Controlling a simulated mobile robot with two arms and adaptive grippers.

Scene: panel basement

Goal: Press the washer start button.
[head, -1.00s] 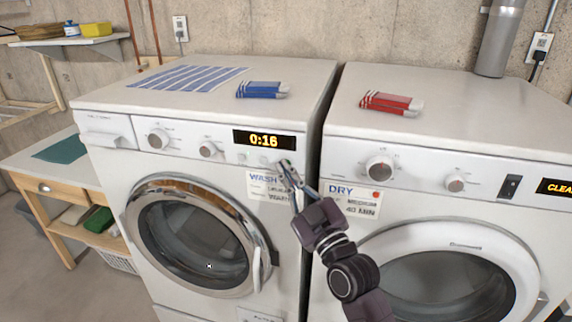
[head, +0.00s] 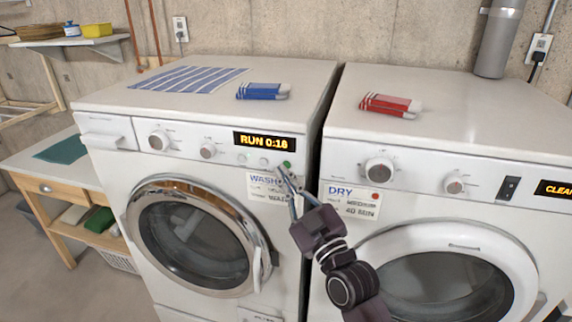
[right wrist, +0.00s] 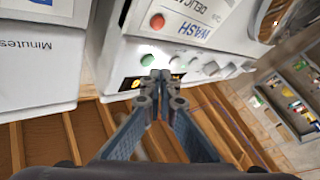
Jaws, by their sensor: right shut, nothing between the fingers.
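The white washer (head: 112,172) stands at the left, with a round chrome-rimmed door. Its display (head: 264,141) reads "RUN 0:16". The green button (head: 287,164) sits below the display's right end and also shows in the right wrist view (right wrist: 147,60). My right gripper (head: 281,172) is shut and empty, its fingertips just below and left of the green button in the head view. In the right wrist view the fingertips (right wrist: 156,76) are close beside the button; I cannot tell whether they touch the panel. My left gripper is not in view.
A white dryer (head: 335,150) stands to the right, a narrow gap between. Blue folded cloths (head: 262,91) and a striped cloth (head: 190,78) lie on the washer. Red folded cloths (head: 390,105) lie on the dryer. A wooden table (head: 30,165) is at the left.

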